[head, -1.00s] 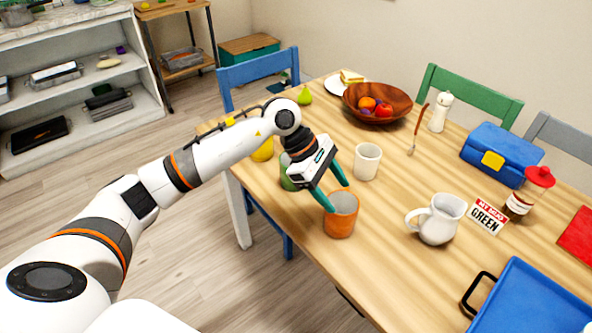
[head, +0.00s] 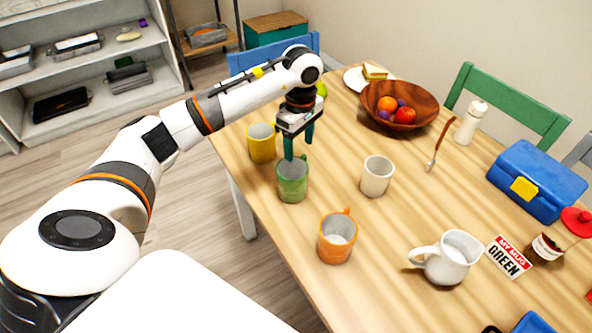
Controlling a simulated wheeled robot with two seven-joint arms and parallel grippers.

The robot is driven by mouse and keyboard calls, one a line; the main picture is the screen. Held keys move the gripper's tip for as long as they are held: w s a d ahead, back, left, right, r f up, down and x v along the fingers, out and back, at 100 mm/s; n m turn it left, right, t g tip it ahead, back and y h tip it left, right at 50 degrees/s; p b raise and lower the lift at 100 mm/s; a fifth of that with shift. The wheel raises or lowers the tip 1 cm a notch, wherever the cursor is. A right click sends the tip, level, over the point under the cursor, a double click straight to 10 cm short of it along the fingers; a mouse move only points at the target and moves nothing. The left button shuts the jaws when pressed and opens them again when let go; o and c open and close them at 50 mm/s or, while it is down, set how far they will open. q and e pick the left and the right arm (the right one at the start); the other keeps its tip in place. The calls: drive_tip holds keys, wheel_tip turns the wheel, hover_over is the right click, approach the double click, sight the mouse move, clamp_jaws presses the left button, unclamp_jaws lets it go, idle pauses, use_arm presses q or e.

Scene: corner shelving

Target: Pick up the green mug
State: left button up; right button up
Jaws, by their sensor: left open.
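The green mug (head: 292,184) stands upright near the table's left edge, between the yellow mug and the orange mug. My left gripper (head: 299,148) points down over the back of the green mug, with its teal fingers apart. One fingertip overlaps the mug's far rim in the picture; I cannot tell whether it touches. Nothing is held between the fingers. A sign reading "MY MUG GREEN" (head: 508,257) lies at the right. My right gripper is not in view.
A yellow mug (head: 262,149), a white cup (head: 376,178) and an orange mug (head: 337,240) stand close by. A white pitcher (head: 447,259), a wooden fruit bowl (head: 427,101) and a blue lunch box (head: 535,183) are farther right.

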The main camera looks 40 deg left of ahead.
sight(301, 158)
use_arm(q)
wheel_tip(301, 158, down, 4)
drive_tip(key=shift+d+r, duration=0.1)
drive_tip(key=shift+r, duration=0.05)
drive_tip(key=f, duration=0.2)
drive_tip(key=f+p, duration=0.1)
drive_tip(key=shift+w+f, duration=0.3)
drive_tip(key=shift+f, duration=0.55)
drive_tip(key=shift+c, duration=1.1)
clamp_jaws()
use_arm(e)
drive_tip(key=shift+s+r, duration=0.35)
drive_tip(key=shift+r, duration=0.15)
